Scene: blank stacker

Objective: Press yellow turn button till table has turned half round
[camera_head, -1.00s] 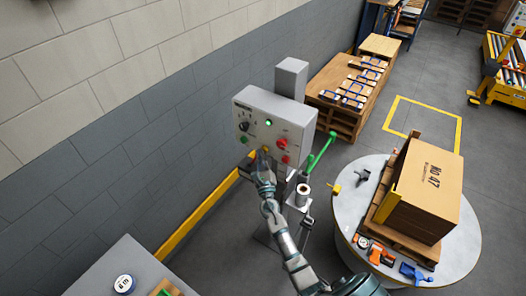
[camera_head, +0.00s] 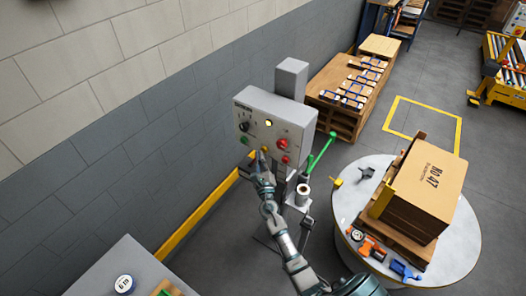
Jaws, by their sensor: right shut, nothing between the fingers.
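The grey control panel (camera_head: 255,106) stands on a post by the wall. It carries a dark knob, a lamp (camera_head: 268,122) lit yellow at its middle, red buttons (camera_head: 283,144) at the right and a green button (camera_head: 245,141) at lower left. The yellow button (camera_head: 264,149) shows at the panel's lower edge. My right gripper (camera_head: 263,160) is shut and empty, its tip at or just below the yellow button; I cannot tell whether it touches. The round table (camera_head: 462,262) holds a stack of brown blanks (camera_head: 425,185) marked "No 47" on a pallet. My left gripper is not in view.
An orange tool (camera_head: 372,248), a blue tool (camera_head: 405,270) and a tape roll lie on the round table's near edge. A green lever (camera_head: 321,152) stands beside the panel post. A grey bench (camera_head: 100,272) is at lower left. Pallets (camera_head: 345,115) stand behind.

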